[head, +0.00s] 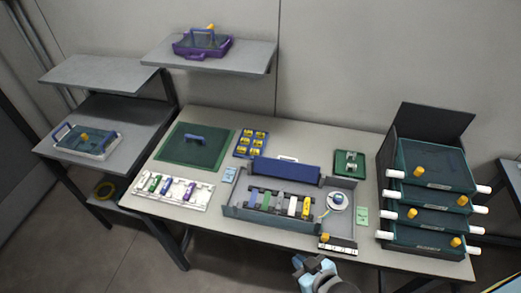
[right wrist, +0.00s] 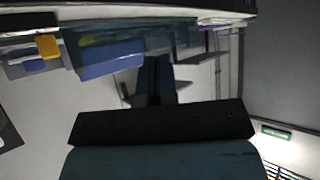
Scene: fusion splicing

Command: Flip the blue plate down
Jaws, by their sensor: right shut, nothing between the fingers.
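The blue plate (head: 286,170) is a dark blue rectangular panel at the back edge of the grey splicing tray (head: 238,212) in the middle of the table. It looks raised, with its broad face toward me. My right gripper (head: 303,263) is at the bottom of the head view, in front of the table's front edge. It is well apart from the plate, and its fingers are shut and empty. In the right wrist view the shut fingers (right wrist: 155,75) point toward blurred table items. My left gripper is not in view.
Several coloured pieces lie in the tray beside a white round spool (head: 337,201). A small box with a yellow knob (head: 324,238) stands at the tray's front right corner. A green mat (head: 192,152) lies left, and stacked drawers (head: 432,165) stand right.

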